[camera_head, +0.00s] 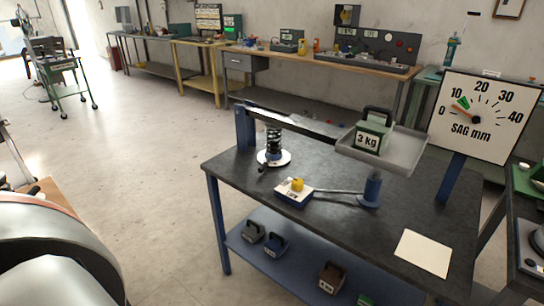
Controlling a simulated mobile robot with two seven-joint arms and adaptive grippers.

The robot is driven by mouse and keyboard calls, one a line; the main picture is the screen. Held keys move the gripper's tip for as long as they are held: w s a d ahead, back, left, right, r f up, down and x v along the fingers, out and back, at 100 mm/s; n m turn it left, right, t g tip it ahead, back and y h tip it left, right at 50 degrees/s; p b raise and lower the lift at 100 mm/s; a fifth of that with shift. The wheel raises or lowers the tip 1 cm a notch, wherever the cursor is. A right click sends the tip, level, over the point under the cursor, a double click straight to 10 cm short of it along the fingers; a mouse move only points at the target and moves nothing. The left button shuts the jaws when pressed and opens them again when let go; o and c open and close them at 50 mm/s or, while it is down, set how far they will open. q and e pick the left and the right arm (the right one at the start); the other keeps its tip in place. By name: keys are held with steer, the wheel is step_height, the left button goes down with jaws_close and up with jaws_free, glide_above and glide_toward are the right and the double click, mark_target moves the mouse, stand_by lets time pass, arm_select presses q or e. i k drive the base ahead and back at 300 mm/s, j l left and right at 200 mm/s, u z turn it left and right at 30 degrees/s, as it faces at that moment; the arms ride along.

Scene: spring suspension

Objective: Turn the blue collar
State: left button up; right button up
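A dark coil spring (274,138) stands upright on a round white plate (281,159) at the back left of the dark bench. A small dark knob or handle (263,168) sticks out at the plate's front left. A collar at the spring's foot is too small to make out clearly. A beam (300,123) runs from a blue post (245,128) over the spring to a grey tray (402,156), which carries a green 3 kg weight (371,136). Neither gripper shows.
A blank card (422,252) lies at front right. Several weights sit on the blue lower shelf (300,262).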

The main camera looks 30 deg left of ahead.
mark_target(270, 156)
steer(key=i+j+z, duration=0.15)
steer(key=i, duration=0.45)
steer(key=u, duration=1.4)
